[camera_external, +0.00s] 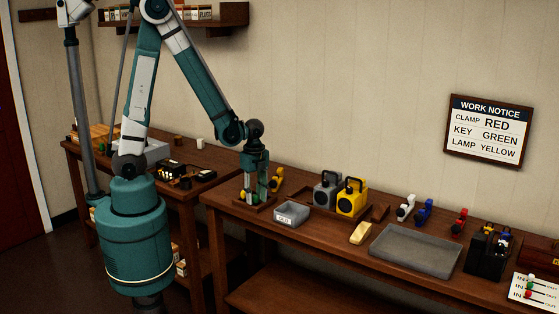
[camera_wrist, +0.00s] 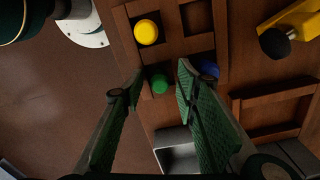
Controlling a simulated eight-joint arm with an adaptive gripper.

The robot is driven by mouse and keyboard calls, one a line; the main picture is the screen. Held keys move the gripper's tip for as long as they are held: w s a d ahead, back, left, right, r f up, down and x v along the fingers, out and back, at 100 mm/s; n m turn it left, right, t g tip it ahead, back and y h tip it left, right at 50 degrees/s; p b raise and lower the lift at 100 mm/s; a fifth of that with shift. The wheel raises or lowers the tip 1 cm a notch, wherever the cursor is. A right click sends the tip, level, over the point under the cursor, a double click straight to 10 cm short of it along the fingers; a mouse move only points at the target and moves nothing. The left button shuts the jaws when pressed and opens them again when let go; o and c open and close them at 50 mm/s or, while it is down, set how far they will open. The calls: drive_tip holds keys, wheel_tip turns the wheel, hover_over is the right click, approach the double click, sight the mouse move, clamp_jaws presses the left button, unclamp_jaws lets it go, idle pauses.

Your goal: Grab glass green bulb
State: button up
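A round green bulb (camera_wrist: 158,82) sits in a compartment of a wooden rack (camera_wrist: 123,28) in the wrist view. My gripper (camera_wrist: 157,74) is open, with one finger to the left of the green bulb and one to its right. The bulb appears between the fingertips, but I cannot tell whether the tips are down at its height. In the external view my gripper (camera_external: 256,184) points down over the rack on the table's left end. A yellow bulb (camera_wrist: 146,32) and a blue bulb (camera_wrist: 208,68), partly hidden by the right finger, sit in other compartments.
A small grey bin (camera_external: 291,214) stands right of the rack. Grey and yellow lanterns (camera_external: 352,196) stand in a wooden tray behind it. A grey tray (camera_external: 416,250) lies farther right. A wall notice (camera_external: 488,131) reads clamp red, key green, lamp yellow.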

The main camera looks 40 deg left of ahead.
sight(256, 196)
drive_tip(key=c, duration=0.7)
drive_tip(key=shift+o, duration=0.2)
drive_tip(key=shift+r, duration=0.15)
drive_tip(key=shift+r+p, duration=0.75)
drive_tip(key=shift+r, duration=4.1)
